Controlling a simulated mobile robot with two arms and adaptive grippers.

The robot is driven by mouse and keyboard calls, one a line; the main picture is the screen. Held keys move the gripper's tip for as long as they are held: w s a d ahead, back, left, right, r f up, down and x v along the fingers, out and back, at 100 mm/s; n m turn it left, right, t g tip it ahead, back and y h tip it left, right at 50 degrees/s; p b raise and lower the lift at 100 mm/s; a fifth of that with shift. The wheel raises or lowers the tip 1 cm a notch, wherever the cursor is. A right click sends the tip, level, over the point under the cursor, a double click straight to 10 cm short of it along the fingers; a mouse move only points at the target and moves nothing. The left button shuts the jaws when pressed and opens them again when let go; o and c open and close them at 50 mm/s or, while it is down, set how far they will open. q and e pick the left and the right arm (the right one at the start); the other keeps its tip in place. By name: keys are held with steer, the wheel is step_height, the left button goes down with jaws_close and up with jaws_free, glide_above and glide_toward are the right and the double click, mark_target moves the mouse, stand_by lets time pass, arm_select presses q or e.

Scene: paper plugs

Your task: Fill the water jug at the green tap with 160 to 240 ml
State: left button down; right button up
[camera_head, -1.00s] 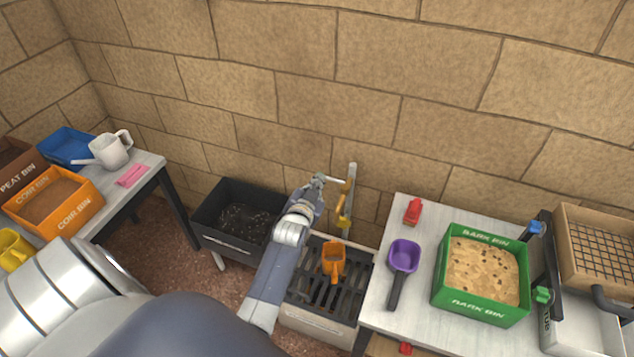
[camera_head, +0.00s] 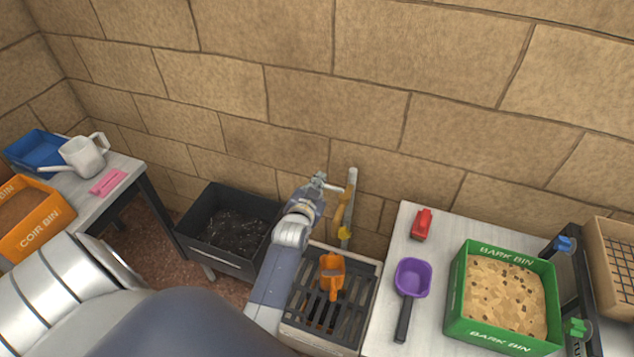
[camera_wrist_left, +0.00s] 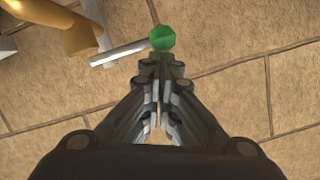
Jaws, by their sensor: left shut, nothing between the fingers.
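An orange jug (camera_head: 332,268) stands on a dark slotted grate (camera_head: 354,302) below a tap. The tap has a grey upright pipe (camera_head: 351,182) and a brass body with a yellow outlet (camera_head: 344,233). In the left wrist view, a green knob (camera_wrist_left: 162,38) sits at the end of a pale lever (camera_wrist_left: 118,54) beside a brass part (camera_wrist_left: 62,22). My left gripper (camera_head: 322,182) is just left of the pipe, shut and empty. Its fingertips (camera_wrist_left: 161,62) are right at the green knob, apparently touching it. No water stream can be made out, and the jug's water level cannot be read. My right gripper is out of view.
A black trough (camera_head: 228,225) stands left of the grate. The right table holds a purple scoop (camera_head: 412,277), a red object (camera_head: 421,224) and a green bark bin (camera_head: 470,325). A white watering can (camera_head: 84,157) stands on the left table. The stone wall is close behind the tap.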

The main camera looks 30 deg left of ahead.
arm_select(q)
steer(key=shift+s, duration=0.1)
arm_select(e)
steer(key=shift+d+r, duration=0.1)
arm_select(q)
steer(key=f+n+h, duration=0.1)
steer(key=f+n, duration=0.1)
steer(key=a+f+n+h, duration=0.1)
steer(key=n, duration=0.1)
steer(key=shift+s+a+f, duration=0.1)
steer(key=shift+f, duration=0.25)
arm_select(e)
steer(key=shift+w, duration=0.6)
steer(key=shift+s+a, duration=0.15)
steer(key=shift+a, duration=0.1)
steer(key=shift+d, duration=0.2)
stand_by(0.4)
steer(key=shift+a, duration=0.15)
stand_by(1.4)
arm_select(q)
steer(key=shift+r, duration=0.15)
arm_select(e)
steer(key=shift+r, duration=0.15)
